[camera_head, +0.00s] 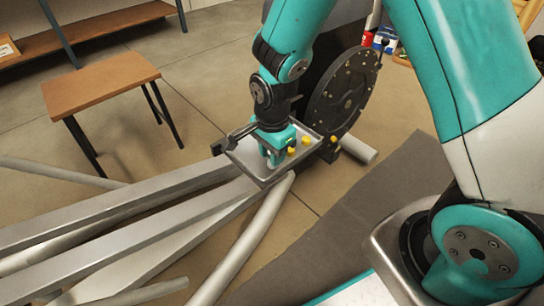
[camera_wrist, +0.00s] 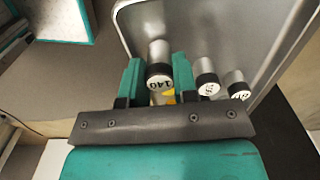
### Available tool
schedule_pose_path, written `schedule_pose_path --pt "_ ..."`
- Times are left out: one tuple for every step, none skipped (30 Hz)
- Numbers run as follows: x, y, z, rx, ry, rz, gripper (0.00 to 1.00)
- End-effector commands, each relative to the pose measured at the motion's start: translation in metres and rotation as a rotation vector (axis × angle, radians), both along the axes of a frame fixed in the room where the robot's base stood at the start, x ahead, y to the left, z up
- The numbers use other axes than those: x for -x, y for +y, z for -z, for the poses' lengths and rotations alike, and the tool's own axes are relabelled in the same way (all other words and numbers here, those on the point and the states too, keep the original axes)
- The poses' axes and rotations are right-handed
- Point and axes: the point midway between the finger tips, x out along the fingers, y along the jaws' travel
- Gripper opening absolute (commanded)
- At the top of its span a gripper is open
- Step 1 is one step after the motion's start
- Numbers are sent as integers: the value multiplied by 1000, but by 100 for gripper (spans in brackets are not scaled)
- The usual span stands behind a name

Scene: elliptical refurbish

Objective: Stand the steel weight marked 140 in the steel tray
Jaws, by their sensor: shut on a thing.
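The steel weight marked 140 (camera_wrist: 159,54) is a short silver cylinder with a black band and a white end showing its number. My gripper (camera_wrist: 156,72) is shut on it, with one teal finger on each side. The steel tray (camera_wrist: 222,32) lies beyond it, a shallow metal tray with a raised rim. In the head view my gripper (camera_head: 273,157) is over the tray (camera_head: 246,168), and the held weight is hidden there. I cannot tell whether the weight touches the tray floor.
Two similar weights (camera_wrist: 206,70) (camera_wrist: 237,80) stand to the right in the tray; they show yellow tops in the head view. A dark round disc (camera_head: 343,95) stands behind the tray. Metal beams (camera_head: 130,205) lie left, and a wooden stool (camera_head: 100,80) stands farther back.

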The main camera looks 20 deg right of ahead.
Motion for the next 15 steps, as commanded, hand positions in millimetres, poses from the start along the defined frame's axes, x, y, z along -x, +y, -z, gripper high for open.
schedule_pose_path --pt "0 0 5 0 -1 0 0" --pt "-1 0 5 -1 -2 0 0" --pt "-1 0 5 -1 -3 0 0" --pt "-1 0 4 -1 -3 0 0" --pt "-1 0 4 -1 -3 0 0" --pt "-1 0 4 -1 -3 0 0" --pt "0 0 4 -1 -2 0 32" --pt "0 0 4 -1 -2 0 39" --pt "0 0 4 -1 -2 0 48" --pt "0 0 4 -1 -2 0 53" --pt "0 0 4 -1 -2 0 53" --pt "0 0 4 -1 -2 0 53" --pt "0 0 4 -1 -2 0 53" --pt "0 0 4 -1 -2 0 53" --pt "0 0 4 -1 -2 0 53"
